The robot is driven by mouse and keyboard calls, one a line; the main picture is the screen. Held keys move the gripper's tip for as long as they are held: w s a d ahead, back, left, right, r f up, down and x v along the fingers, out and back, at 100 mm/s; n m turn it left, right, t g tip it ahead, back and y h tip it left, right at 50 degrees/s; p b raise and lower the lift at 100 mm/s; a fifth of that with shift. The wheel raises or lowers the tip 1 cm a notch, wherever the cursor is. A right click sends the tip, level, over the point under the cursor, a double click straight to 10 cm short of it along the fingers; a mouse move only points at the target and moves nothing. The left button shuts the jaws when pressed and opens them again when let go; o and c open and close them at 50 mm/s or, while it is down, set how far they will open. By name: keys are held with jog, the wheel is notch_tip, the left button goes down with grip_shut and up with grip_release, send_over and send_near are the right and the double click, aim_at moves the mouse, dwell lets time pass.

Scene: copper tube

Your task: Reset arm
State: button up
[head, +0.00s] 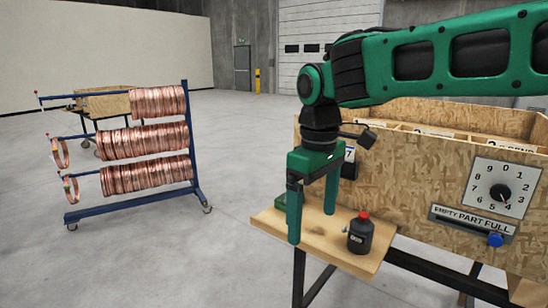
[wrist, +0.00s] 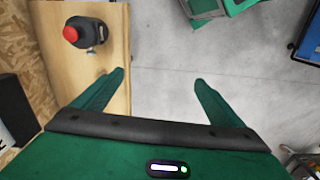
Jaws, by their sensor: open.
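My gripper (head: 313,221) hangs from the green arm in the head view, fingers pointing down, over the left end of a small wooden shelf (head: 355,262). In the wrist view my gripper (wrist: 160,82) has its two green fingers spread wide with nothing between them. A dark bottle with a red cap (head: 360,235) stands upright on the shelf, right of the fingers and apart from them. The bottle (wrist: 88,36) also shows at the upper left of the wrist view.
A blue wheeled rack (head: 190,140) with copper coils (head: 143,141) stands at the left. A chipboard bin (head: 410,165) with a number dial (head: 500,188) and a slider panel (head: 470,222) is beside my arm. A table with a wooden box (head: 103,104) is behind the rack. Open floor (head: 240,150) lies between.

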jog(key=s+d+f+m, duration=0.2)
jog(key=d+f+m, duration=0.15)
jog(key=d, duration=0.65)
jog(key=s+d+f+m, duration=0.2)
jog(key=d+m, duration=0.2)
jog(key=d, duration=0.6)
jog(key=s+d+f+m, duration=0.3)
jog(key=s+d, duration=0.3)
jog(key=s, duration=0.2)
jog(key=s+d+f+m, duration=0.4)
jog(key=s+d+m, duration=0.1)
jog(key=s, duration=0.3)
jog(key=shift+d+f+m, duration=0.3)
jog(key=shift+d+m, duration=0.05)
jog(key=shift+d, duration=0.5)
jog(key=shift+w+f, duration=0.25)
jog(key=shift+w, duration=0.45)
